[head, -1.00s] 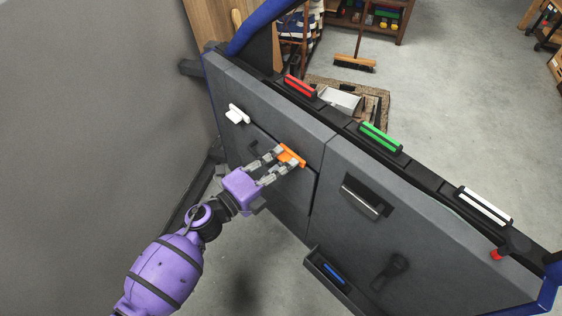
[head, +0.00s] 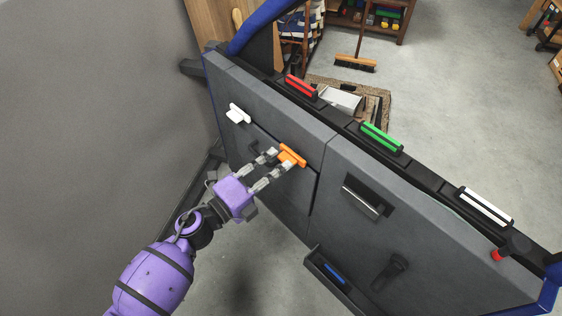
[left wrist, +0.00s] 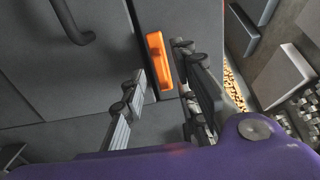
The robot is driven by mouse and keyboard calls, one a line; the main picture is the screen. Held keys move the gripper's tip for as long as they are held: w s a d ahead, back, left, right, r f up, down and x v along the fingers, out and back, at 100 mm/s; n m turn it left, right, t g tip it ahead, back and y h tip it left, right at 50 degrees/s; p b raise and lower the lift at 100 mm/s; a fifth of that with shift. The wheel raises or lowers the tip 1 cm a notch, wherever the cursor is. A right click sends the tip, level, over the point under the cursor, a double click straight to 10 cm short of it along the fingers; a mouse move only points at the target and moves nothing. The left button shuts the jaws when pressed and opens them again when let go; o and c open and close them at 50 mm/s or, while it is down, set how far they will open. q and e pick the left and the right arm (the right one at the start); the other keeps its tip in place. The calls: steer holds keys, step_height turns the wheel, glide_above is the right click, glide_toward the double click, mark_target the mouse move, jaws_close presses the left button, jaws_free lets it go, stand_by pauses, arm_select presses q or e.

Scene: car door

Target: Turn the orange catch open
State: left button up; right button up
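The orange catch (head: 291,155) sits on the grey door panel, near the seam between the left and right panel sections. In the left wrist view the catch (left wrist: 159,60) lies ahead of the fingers, roughly between their lines. My left gripper (head: 280,158) is open, its two fingers apart on either side of the catch's near end. In the left wrist view the gripper (left wrist: 158,85) shows a clear gap between its fingers. Whether a finger touches the catch I cannot tell. My right gripper is not in view.
A white catch (head: 238,114) is on the same panel to the left. Red (head: 300,87), green (head: 381,138) and white (head: 485,206) bars line the door's top edge. A door handle (head: 366,200) and a dark knob (head: 390,271) are to the right.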

arm_select(q)
steer(key=v, duration=0.9)
steer(key=shift+s+a, duration=0.15)
